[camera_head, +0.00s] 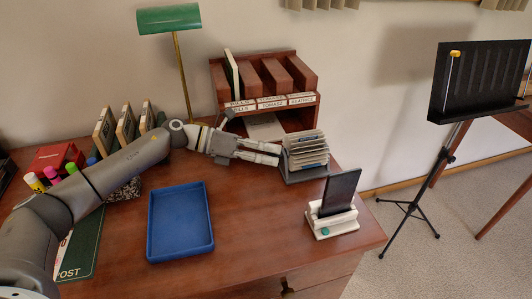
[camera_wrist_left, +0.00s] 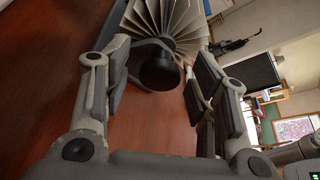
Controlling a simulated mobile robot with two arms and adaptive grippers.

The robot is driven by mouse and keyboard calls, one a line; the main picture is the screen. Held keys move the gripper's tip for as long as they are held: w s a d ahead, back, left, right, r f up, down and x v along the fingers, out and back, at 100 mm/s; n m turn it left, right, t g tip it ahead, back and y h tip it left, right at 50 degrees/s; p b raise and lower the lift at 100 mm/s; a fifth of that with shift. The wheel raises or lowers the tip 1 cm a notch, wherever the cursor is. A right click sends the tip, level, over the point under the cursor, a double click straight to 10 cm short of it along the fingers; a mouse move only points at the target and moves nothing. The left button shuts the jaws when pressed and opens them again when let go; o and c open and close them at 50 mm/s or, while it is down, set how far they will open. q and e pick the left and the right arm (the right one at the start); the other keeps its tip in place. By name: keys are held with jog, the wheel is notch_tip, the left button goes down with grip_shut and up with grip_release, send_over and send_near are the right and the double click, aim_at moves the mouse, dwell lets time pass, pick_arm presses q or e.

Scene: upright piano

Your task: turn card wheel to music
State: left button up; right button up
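The card wheel (camera_head: 305,150) is a rotary file of fanned cream cards on a dark base, at the desk's back right. In the left wrist view its cards (camera_wrist_left: 165,18) fan out at the top, with a round dark knob (camera_wrist_left: 158,73) on the near side. My left gripper (camera_head: 278,154) reaches it from the left. In the wrist view my left gripper (camera_wrist_left: 158,88) is open, with one finger on each side of the knob; I cannot tell whether either touches it. The card lettering is too small to read. My right gripper is out of view.
A wooden sorter (camera_head: 265,85) with labelled slots stands behind the wheel. A phone (camera_head: 340,190) in a white stand (camera_head: 331,224) is at front right. A blue tray (camera_head: 180,250) lies front-centre. A green lamp (camera_head: 168,18) rises behind my arm. A music stand (camera_head: 480,80) stands right of the desk.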

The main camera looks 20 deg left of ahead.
pick_arm(q)
jog(key=v, duration=1.2)
dwell(0.4)
